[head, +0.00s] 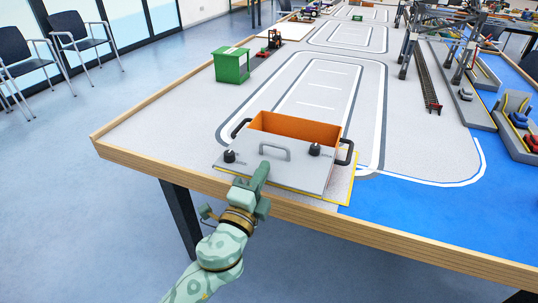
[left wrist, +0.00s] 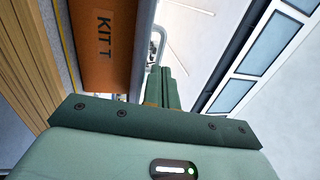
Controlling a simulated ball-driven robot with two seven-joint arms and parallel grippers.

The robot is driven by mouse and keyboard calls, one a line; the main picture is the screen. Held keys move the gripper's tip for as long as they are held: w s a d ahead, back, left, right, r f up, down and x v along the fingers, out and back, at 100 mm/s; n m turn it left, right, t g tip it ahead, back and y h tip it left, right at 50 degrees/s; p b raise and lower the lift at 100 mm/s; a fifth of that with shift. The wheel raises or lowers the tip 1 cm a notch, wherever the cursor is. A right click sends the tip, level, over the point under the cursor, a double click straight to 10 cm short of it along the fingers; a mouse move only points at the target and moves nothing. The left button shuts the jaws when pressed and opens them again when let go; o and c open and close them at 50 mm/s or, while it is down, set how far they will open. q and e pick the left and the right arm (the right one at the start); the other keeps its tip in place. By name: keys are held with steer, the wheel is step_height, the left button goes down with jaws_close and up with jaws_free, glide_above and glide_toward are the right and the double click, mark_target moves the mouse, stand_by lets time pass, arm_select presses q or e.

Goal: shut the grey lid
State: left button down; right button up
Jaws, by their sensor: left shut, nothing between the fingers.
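The grey lid (head: 292,170) lies over the near part of an orange box (head: 296,126) at the table's front edge. Behind the lid, a strip of the box is open and shows orange inside. The lid has a grey handle (head: 275,150) and two black knobs. My left gripper (head: 262,172) is shut and empty at the lid's near edge, just below the handle in the picture; I cannot tell if it touches. In the left wrist view, the shut fingers (left wrist: 165,86) point toward the handle (left wrist: 159,42), beside the orange wall (left wrist: 105,40) with lettering. My right gripper is out of view.
The box stands on a yellow-edged mat (head: 340,188). Black side handles (head: 346,152) stick out from the box. A green shed (head: 231,65) and the gantry cranes (head: 408,50) stand farther back. The grey table top left of the box is clear.

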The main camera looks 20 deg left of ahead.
mark_target(270, 157)
arm_select(q)
steer(key=w, duration=0.4)
steer(key=shift+w+d+r, duration=0.1)
steer(key=shift+w+r, duration=0.1)
steer(key=shift+r, duration=0.15)
steer(key=shift+w, duration=0.15)
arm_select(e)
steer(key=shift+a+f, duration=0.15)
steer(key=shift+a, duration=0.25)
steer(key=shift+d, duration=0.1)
